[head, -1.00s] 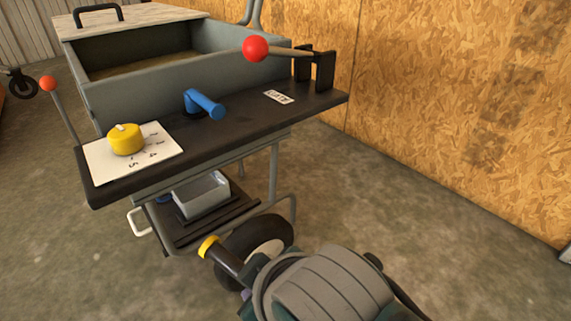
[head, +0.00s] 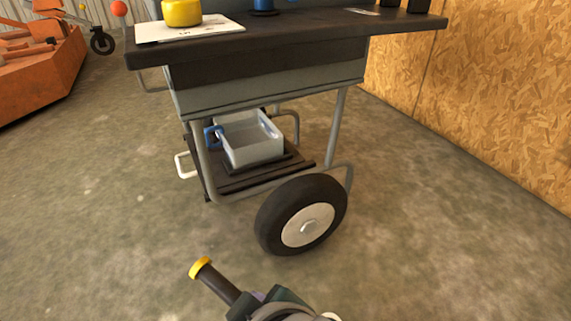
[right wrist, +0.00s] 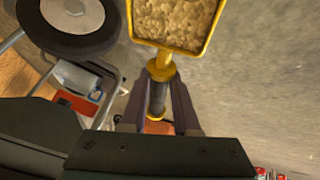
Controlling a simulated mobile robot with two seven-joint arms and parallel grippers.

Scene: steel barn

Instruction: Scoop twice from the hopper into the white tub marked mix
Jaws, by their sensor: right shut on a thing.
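My right gripper (head: 258,302) is at the bottom edge, shut on the scoop's black handle (head: 222,284), which has a yellow end. In the right wrist view, the yellow scoop (right wrist: 207,45) is full of pale, coarse feed (right wrist: 172,20), with its handle between my right fingers (right wrist: 158,105). A white tub marked mix cannot be made out in either view. My left gripper is not in view.
A pale grey bin (head: 250,153) with a blue handle sits on the cart's low shelf. A cart wheel (head: 303,214) stands just beyond my right gripper. Orange machinery (head: 40,65) is at left, a board wall (head: 480,100) at right.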

